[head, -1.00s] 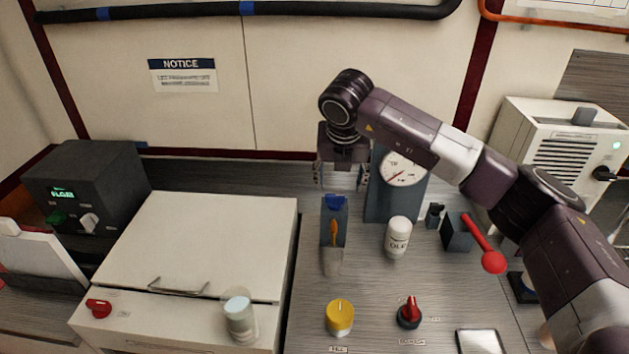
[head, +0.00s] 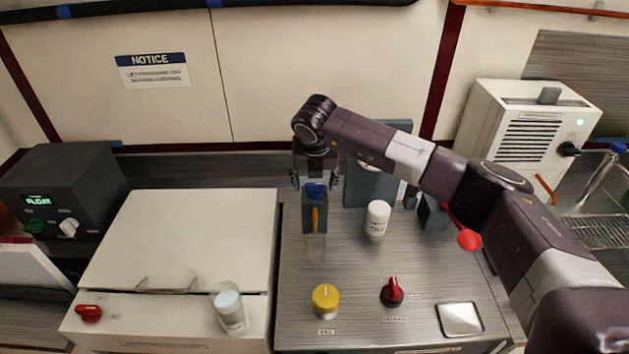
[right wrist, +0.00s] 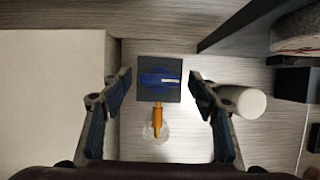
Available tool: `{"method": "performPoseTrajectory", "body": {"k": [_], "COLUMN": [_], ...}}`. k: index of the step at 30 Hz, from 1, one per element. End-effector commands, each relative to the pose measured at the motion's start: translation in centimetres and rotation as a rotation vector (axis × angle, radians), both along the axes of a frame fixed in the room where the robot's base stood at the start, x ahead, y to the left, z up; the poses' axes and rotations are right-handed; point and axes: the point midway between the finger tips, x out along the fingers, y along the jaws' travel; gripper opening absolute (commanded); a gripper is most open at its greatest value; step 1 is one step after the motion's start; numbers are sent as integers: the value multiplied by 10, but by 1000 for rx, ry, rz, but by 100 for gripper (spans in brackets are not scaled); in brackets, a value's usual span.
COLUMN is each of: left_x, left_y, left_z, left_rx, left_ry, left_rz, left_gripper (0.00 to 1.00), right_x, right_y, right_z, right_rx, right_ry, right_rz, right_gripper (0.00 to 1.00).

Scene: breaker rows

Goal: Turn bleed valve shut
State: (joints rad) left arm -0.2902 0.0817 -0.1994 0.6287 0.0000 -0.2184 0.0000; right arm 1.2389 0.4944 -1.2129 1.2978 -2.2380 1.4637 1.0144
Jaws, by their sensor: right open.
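The valve that seems to be the bleed valve is a dark grey block (head: 315,218) with a blue handle (head: 315,191) on top. An orange spout (head: 315,217) sticks out of its front above a clear cup (head: 315,247). In the right wrist view the blue handle (right wrist: 158,79) lies crosswise, its white mark pointing right. My right gripper (head: 316,183) is open and points down just above the handle. In the right wrist view its fingers stand on either side of the block, apart from it. My left gripper is not in view.
A white bottle (head: 377,220) stands close right of the valve. A gauge block (head: 371,185) is behind, partly hidden by my arm. A yellow knob (head: 326,299) and a red-black knob (head: 392,292) are in front. A white cabinet (head: 190,235) with a jar (head: 230,308) is left.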

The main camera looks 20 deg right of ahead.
Motion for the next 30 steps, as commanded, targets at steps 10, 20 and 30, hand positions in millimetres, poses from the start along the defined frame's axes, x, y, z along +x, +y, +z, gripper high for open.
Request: {"method": "performPoseTrajectory", "body": {"k": [10, 20, 30], "left_x": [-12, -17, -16], "left_y": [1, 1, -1], "left_z": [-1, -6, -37], "left_rx": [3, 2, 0], "left_ry": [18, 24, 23], "left_rz": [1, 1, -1], "left_gripper": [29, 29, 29], "right_x": [0, 0, 0], "right_y": [0, -1, -2], "right_z": [0, -1, -4], "right_rx": [0, 0, 1], "right_ry": [0, -1, -3], "right_rz": [0, 22, 209], "right_gripper": [22, 13, 13]}}
